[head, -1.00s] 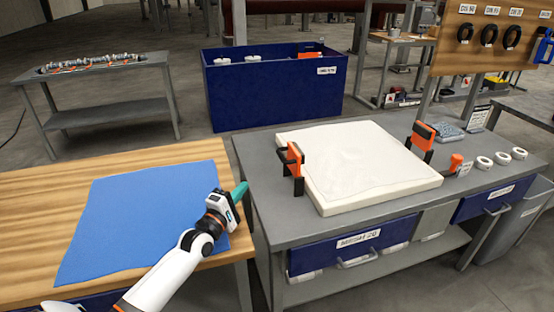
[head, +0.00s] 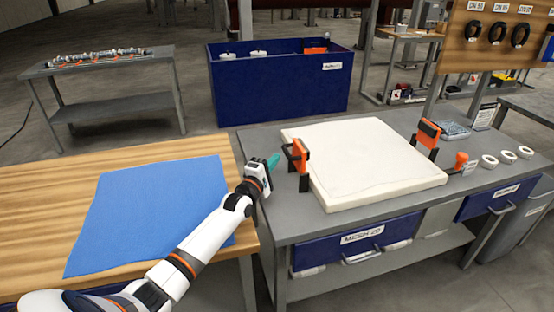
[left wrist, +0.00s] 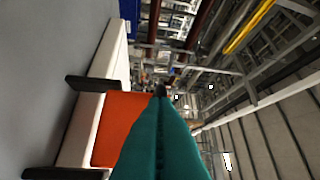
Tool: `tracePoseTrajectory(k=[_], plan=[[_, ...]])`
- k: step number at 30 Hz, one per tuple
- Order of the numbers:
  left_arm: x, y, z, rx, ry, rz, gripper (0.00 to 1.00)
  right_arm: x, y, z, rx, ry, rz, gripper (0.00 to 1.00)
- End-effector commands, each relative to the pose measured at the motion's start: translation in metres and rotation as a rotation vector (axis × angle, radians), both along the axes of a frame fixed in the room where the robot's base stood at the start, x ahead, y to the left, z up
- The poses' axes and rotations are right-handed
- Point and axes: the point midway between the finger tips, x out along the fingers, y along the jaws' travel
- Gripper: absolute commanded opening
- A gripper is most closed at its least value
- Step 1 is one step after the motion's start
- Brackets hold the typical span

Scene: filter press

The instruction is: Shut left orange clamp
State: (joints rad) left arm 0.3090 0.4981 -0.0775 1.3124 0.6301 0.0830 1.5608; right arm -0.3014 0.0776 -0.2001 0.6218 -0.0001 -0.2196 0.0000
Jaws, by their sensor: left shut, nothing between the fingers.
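The left orange clamp (head: 298,156) stands upright at the left edge of the white slab (head: 365,165) on the grey table. It has an orange body and black bars. In the left wrist view the clamp's orange face (left wrist: 120,128) fills the lower left, partly hidden by my teal fingers. My left gripper (head: 272,161) is shut and empty, just left of the clamp, with its tips pointing toward it. I cannot tell whether they touch. The right orange clamp (head: 428,133) stands at the slab's far right edge. My right gripper is not in view.
The grey table (head: 300,215) has bare surface around the slab. A wooden table with a blue cloth (head: 150,210) lies under my left arm. An orange knob (head: 461,160) and white rings (head: 507,157) are at the right. A blue bin (head: 280,95) stands behind.

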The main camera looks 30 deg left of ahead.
Motion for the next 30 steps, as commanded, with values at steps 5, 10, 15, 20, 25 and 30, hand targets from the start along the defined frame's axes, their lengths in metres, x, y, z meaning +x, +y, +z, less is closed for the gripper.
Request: tracePoseTrajectory(k=[5, 10, 15, 20, 25, 30], plan=[[0.008, -0.007, 0.002, -0.001, 0.001, 0.000, 0.00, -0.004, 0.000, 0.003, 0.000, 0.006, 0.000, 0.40], [0.009, -0.008, 0.002, 0.000, 0.001, 0.000, 0.00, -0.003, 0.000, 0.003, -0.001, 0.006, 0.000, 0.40], [0.009, -0.008, 0.002, 0.000, 0.001, 0.000, 0.00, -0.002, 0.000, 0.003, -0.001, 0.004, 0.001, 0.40], [0.009, -0.009, 0.005, 0.008, 0.012, 0.000, 0.00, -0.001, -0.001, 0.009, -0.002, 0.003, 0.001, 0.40], [0.011, -0.010, 0.008, 0.034, 0.040, 0.000, 0.00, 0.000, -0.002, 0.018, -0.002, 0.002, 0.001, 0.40], [0.012, -0.011, 0.010, 0.049, 0.058, 0.000, 0.00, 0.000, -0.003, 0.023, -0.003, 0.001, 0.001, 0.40]])
